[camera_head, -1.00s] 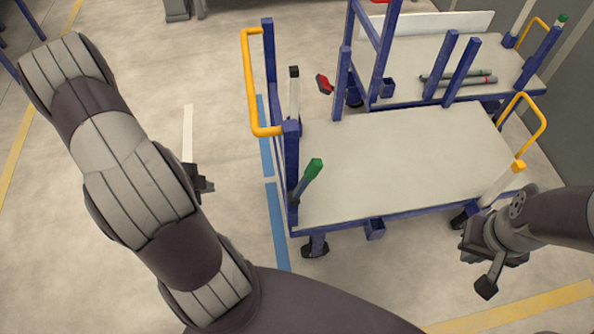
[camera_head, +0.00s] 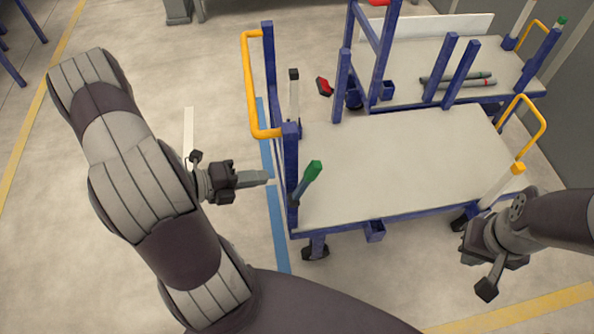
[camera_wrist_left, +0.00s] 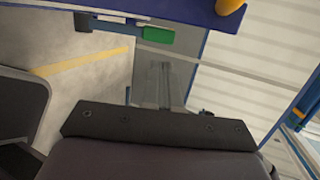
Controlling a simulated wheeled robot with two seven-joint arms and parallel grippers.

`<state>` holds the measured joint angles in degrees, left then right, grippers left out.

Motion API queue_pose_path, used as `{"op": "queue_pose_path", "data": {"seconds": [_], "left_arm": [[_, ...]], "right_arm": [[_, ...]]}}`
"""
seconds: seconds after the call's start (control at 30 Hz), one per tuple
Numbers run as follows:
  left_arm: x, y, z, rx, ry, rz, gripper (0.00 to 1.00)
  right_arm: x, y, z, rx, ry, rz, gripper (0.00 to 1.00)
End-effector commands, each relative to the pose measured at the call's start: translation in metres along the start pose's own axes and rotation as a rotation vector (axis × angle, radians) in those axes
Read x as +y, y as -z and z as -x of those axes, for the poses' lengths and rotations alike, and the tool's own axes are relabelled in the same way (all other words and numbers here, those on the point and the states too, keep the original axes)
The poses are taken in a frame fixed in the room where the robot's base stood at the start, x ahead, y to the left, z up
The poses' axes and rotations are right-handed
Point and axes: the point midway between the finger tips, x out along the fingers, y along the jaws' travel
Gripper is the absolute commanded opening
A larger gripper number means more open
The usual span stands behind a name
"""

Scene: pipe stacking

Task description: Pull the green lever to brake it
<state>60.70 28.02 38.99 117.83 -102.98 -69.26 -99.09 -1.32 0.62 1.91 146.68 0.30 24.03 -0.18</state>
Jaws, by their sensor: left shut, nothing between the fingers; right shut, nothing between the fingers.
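The green lever (camera_head: 313,169) stands tilted at the near left corner of the front cart (camera_head: 390,165), beside a blue post. In the left wrist view, its green grip (camera_wrist_left: 158,35) shows near the top, past my fingers. My left gripper (camera_head: 267,176) is shut and empty, pointing right just left of the cart's edge, with a gap between it and the lever. Its fingers also show in the left wrist view (camera_wrist_left: 163,72). My right gripper (camera_head: 487,287) is shut and empty, hanging off the cart's near right corner.
A yellow handle (camera_head: 248,85) rises on the cart's left side, with blue posts beside it. A red lever (camera_head: 324,86) sits at the far left corner. A second cart (camera_head: 420,60) with pipes (camera_head: 460,80) stands behind. The floor left of the cart is open.

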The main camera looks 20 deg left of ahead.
Motion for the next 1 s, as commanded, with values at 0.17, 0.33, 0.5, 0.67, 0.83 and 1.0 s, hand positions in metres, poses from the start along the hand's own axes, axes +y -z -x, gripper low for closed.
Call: {"op": "queue_pose_path", "data": {"seconds": [0.17, 0.33, 0.5, 0.67, 0.83, 1.0], "left_arm": [[-0.001, 0.002, -0.04, 0.007, 0.0, 0.001, 0.0], [-0.001, 0.001, -0.074, 0.006, -0.001, -0.001, 0.0], [-0.001, 0.001, -0.096, 0.002, 0.0, 0.001, 0.0], [0.0, 0.001, -0.104, 0.0, -0.001, 0.0, 0.0], [0.0, 0.001, -0.105, 0.0, -0.001, 0.0, 0.0], [0.0, 0.0, -0.105, 0.0, -0.002, -0.001, 0.0]], "right_arm": [[0.0, 0.0, 0.003, 0.0, 0.0, 0.0, 0.0], [0.0, 0.001, 0.006, 0.0, 0.0, 0.0, 0.0], [0.0, 0.001, 0.008, 0.0, 0.0, 0.0, 0.0], [0.0, 0.001, 0.009, 0.0, 0.0, 0.0, 0.0], [0.0, 0.001, 0.009, 0.0, 0.0, 0.0, 0.0], [0.0, 0.001, 0.009, 0.0, 0.0, 0.0, 0.0]]}}
